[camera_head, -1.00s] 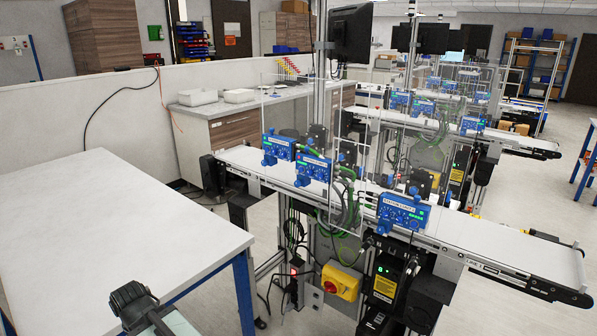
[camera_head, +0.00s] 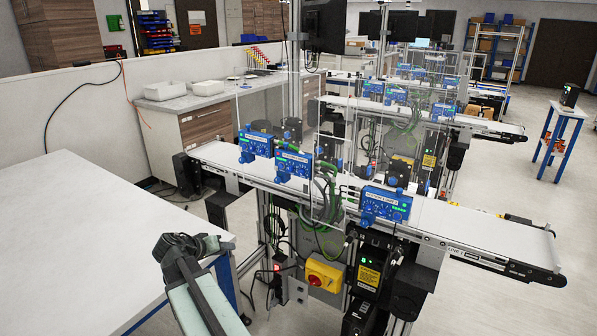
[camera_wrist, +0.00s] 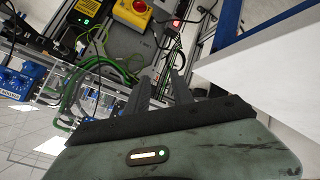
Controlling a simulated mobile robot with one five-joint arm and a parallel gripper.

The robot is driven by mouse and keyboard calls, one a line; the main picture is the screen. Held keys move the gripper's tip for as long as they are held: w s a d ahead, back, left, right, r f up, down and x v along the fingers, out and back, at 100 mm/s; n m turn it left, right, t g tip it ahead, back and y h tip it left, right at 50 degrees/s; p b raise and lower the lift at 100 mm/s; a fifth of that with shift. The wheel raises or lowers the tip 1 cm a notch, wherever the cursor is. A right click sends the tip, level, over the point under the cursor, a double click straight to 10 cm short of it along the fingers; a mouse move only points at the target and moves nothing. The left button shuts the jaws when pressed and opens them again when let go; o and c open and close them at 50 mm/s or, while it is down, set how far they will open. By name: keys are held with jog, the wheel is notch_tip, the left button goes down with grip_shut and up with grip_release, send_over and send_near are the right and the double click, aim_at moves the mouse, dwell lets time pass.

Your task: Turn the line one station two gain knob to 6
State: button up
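Three blue station boxes with knobs and small displays are mounted along the near conveyor: a left one (camera_head: 256,143), a middle one (camera_head: 293,164) and a right one (camera_head: 385,205). Their labels and knob settings are too small to read, so I cannot tell which is station two. My gripper (camera_head: 220,242) is at lower left in the head view, beside the white table and well short of the boxes. In the wrist view my gripper (camera_wrist: 161,78) has its two fingers apart with nothing between them. Blue boxes (camera_wrist: 20,82) show at that view's left edge.
The near conveyor (camera_head: 490,232) carries a "LINE 1" mark at its right end. The white table (camera_head: 70,230) fills the left. A yellow box with a red switch (camera_head: 325,275) hangs below the belt. Clear panels and green cables stand around the stations. Floor is open at right.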

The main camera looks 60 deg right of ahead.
jog(key=s+d+r+m+h, duration=0.25)
jog(key=d+r, duration=0.45)
jog(key=d, duration=0.4)
jog(key=m+g+h+p, duration=0.1)
jog(key=g+h, duration=0.1)
jog(key=h, duration=0.3)
send_near(300, 172)
jog(key=shift+t, duration=0.3)
jog(key=d, duration=0.8)
jog(key=shift+s+d+f, duration=0.2)
jog(key=shift+s+d, duration=0.05)
grip_shut()
